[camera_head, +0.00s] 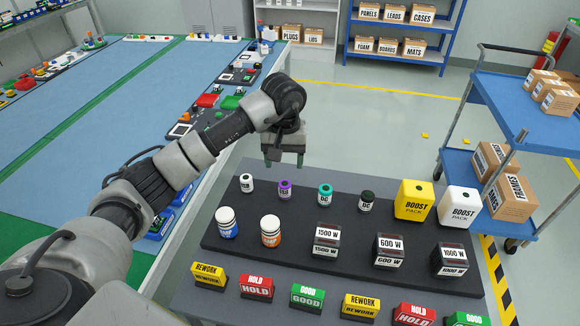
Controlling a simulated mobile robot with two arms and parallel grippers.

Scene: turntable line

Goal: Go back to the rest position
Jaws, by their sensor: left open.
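My left arm comes in from the lower left and reaches over the edge of the blue-topped line. My left gripper (284,161) points down, open and empty. It shows just beyond the far left part of the dark tray (215,240), above the small white-labelled container (246,183) and the purple one (285,190) in the picture. It looks apart from all of them. My right gripper is not in view.
The tray also bears bottles (271,231), boxes marked in watts (326,240), and yellow (413,201) and white (458,206) boost packs. Label blocks (307,297) line the front.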

